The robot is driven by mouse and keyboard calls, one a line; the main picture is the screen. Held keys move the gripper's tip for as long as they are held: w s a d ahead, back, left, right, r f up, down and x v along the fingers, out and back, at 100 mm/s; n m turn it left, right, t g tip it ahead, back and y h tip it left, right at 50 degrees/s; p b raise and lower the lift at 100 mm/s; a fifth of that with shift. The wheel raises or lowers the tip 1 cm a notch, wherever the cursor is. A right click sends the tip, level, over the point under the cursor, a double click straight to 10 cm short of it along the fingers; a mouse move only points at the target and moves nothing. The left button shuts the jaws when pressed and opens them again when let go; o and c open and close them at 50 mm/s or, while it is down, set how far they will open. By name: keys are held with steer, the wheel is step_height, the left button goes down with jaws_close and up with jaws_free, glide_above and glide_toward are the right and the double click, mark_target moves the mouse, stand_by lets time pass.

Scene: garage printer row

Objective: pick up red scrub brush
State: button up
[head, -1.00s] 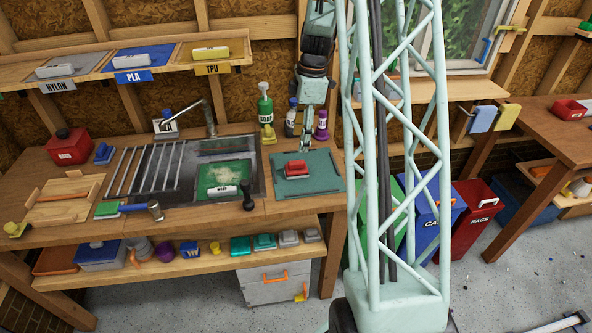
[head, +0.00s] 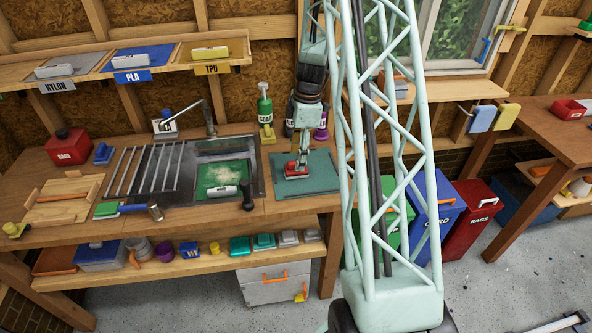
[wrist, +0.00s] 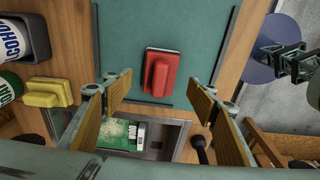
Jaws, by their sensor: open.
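The red scrub brush (head: 291,171) lies on the teal mat (head: 324,180) to the right of the sink, partly hidden by my gripper (head: 301,163). In the wrist view the brush (wrist: 161,72) shows a raised red handle on a red block with a pale lower edge. My gripper (wrist: 160,88) is open and empty, with its two fingers spread to the left and right of the brush in that view. It is over the brush; I cannot tell the exact remaining height.
The sink (head: 226,185) holds a green board with a white-labelled block. A black-knobbed tool (head: 246,196) stands by the sink's right edge. The mat around the brush is clear.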

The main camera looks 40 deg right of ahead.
steer(key=shift+f, duration=0.2)
stand_by(0.3)
steer(key=shift+w+a+f, duration=0.1)
steer(key=shift+a+f, duration=0.05)
steer(key=shift+f, duration=1.05)
steer(key=shift+w+a+f, duration=0.1)
steer(key=shift+f, duration=1.1)
steer(key=c, duration=1)
